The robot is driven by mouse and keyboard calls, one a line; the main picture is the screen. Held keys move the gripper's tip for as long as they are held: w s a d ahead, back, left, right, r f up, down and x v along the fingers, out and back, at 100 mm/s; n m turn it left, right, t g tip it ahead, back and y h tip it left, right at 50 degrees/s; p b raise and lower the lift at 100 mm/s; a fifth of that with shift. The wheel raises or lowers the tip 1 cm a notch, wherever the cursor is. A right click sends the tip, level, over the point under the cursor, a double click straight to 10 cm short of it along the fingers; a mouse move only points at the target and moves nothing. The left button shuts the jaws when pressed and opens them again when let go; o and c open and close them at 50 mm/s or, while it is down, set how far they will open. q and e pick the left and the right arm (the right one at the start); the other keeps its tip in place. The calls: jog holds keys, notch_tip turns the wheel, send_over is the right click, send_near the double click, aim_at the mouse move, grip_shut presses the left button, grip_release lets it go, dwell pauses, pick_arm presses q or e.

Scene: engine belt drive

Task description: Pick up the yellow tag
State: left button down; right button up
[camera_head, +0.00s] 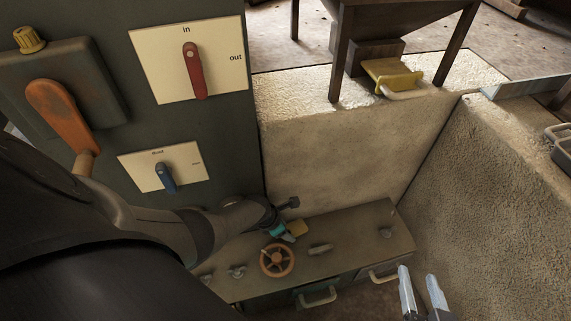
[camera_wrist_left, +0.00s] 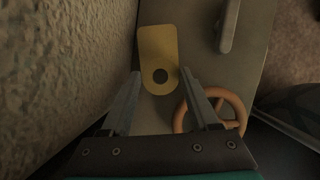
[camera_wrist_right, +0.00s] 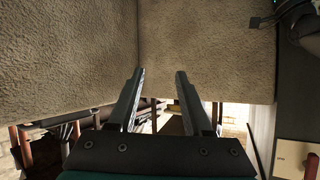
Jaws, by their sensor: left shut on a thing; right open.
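The yellow tag (camera_head: 298,228) is a small flat plate over the top of the low grey cabinet, beside my left gripper (camera_head: 288,230). In the left wrist view the tag (camera_wrist_left: 158,48) has a rounded end with a dark round hole, which lies between the fingertips of my left gripper (camera_wrist_left: 163,76). The left jaws are shut on the tag; the exact contact is hard to see. My right gripper (camera_head: 419,278) is open and empty at the lower right of the head view; its parted fingers also show in the right wrist view (camera_wrist_right: 158,72).
The low cabinet (camera_head: 350,225) carries an orange handwheel (camera_head: 277,260) close to the left gripper, and several small fittings. A rough wall stands behind it. A panel with a red lever (camera_head: 194,70) and a blue lever (camera_head: 166,177) rises at the left.

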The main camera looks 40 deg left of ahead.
pick_arm(q)
jog(key=shift+r+p, duration=0.55)
jog(key=shift+r, duration=0.1)
jog(key=shift+r+p, duration=0.55)
pick_arm(e)
jog(key=s+d+f+g+h+p, duration=0.1)
jog(key=s+d+g+h+p, duration=0.25)
jog(key=s+d+g, duration=0.35)
pick_arm(q)
jog(key=s+d+r+p, duration=0.1)
jog(key=d, duration=0.1)
jog(key=s+d+p, duration=0.1)
jog(key=s+d, duration=0.1)
jog(key=s+d+r+p, duration=0.1)
jog(key=s+d, duration=0.1)
jog(key=shift+r, duration=0.35)
jog(key=s+d+p, duration=0.3)
jog(key=s+d, duration=0.4)
jog(key=d, duration=0.2)
jog(key=shift+s, duration=0.4)
pick_arm(e)
jog(key=s+d+f+g, duration=0.1)
jog(key=f, duration=0.6)
jog(key=s+d+f+g, duration=0.1)
jog(key=s+f, duration=0.1)
jog(key=f, duration=0.6)
jog(key=shift+s+d+f+h, duration=0.2)
jog(key=shift+d+h, duration=0.15)
pick_arm(q)
jog(key=shift+f, duration=0.1)
